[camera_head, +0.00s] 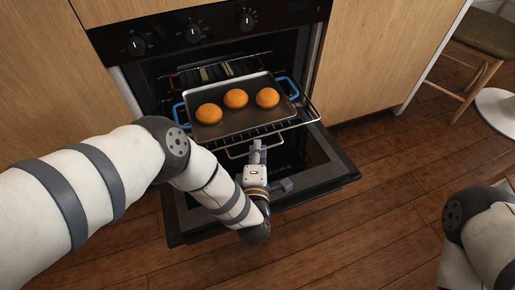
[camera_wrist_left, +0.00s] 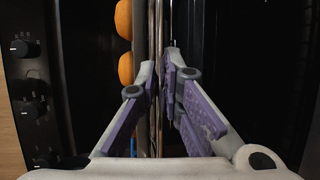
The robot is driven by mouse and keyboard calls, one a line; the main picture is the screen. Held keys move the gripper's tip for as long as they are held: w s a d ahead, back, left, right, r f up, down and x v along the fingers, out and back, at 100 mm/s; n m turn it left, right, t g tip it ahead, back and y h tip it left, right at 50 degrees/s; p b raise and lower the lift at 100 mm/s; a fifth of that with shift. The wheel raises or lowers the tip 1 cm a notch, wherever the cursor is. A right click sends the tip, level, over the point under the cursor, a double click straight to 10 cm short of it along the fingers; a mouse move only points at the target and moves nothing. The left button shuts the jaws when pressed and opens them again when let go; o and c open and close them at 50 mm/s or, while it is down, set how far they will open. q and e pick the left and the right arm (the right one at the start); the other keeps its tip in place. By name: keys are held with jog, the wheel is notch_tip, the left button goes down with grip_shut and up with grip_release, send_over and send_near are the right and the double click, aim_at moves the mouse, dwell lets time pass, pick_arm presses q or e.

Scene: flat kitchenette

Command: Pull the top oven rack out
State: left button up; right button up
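The top oven rack (camera_head: 272,130) is a wire rack standing partly out of the open oven (camera_head: 300,50). It carries a grey tray (camera_head: 233,119) with blue handles and three round orange-brown buns (camera_head: 235,98). My left gripper (camera_head: 257,148) is at the rack's front edge, over the lowered door. In the left wrist view, its purple-padded fingers (camera_wrist_left: 161,65) close in on the rack's front bars (camera_wrist_left: 156,30), which run between the fingertips. My right gripper is out of view; only part of that arm shows at the lower right.
The oven door (camera_head: 335,170) is folded down beneath the rack. Control knobs (camera_head: 193,34) sit above the opening. Wooden cabinets (camera_head: 375,60) flank the oven. A stool (camera_head: 485,45) stands at the upper right. The wooden floor (camera_head: 370,220) is clear before the door.

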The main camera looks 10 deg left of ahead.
pick_arm(q)
jog(key=shift+o, duration=1.2)
jog(key=v, duration=1.2)
jog(key=shift+r, duration=0.15)
